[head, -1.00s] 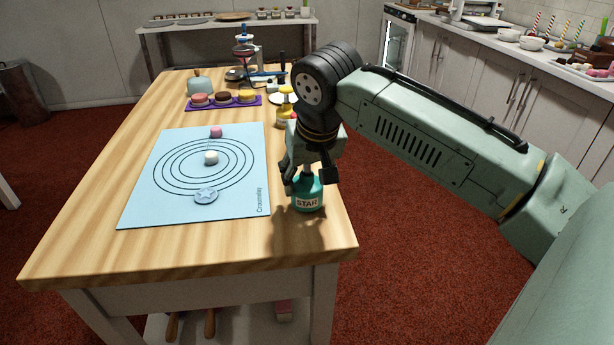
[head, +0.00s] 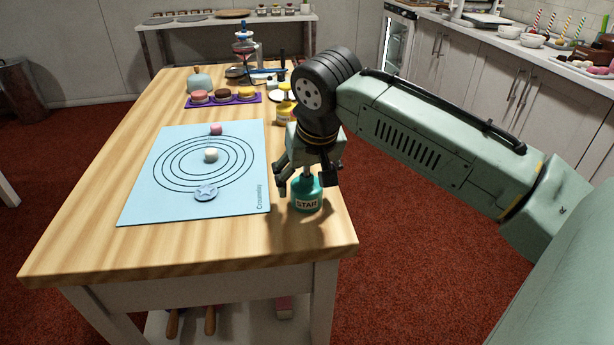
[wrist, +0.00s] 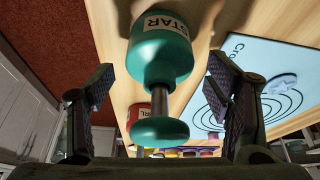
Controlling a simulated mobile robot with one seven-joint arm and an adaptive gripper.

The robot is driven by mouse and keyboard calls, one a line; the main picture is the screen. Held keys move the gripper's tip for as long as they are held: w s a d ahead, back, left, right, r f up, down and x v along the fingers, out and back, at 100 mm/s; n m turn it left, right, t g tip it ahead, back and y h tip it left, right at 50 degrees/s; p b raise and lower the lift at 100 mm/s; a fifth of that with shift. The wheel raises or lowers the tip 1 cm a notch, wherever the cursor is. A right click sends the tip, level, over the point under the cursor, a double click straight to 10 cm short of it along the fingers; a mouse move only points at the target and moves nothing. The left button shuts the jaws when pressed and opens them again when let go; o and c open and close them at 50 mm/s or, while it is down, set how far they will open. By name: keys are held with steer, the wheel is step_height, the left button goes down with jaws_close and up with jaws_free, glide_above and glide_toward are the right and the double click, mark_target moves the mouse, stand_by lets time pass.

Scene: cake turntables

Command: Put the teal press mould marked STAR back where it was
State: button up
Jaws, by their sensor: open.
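The teal press mould marked STAR (head: 307,197) stands upright on the wooden table near its front right corner, right of the blue mat. In the wrist view the mould (wrist: 160,55) shows its teal body, grey stem and round teal knob. My gripper (head: 308,182) is just above the mould in the head view. In the wrist view my gripper (wrist: 160,108) is open, with one finger on each side of the stem and knob and a gap on both sides.
The blue mat (head: 150,205) has rings, a star-stamped blue disc (head: 206,193), a white piece (head: 211,155) and a pink piece (head: 216,129). A yellow mould (head: 283,114) stands behind my gripper. A purple tray (head: 223,101) holds macarons. The front left tabletop is clear.

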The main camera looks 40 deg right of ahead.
steer(key=v, duration=1.2)
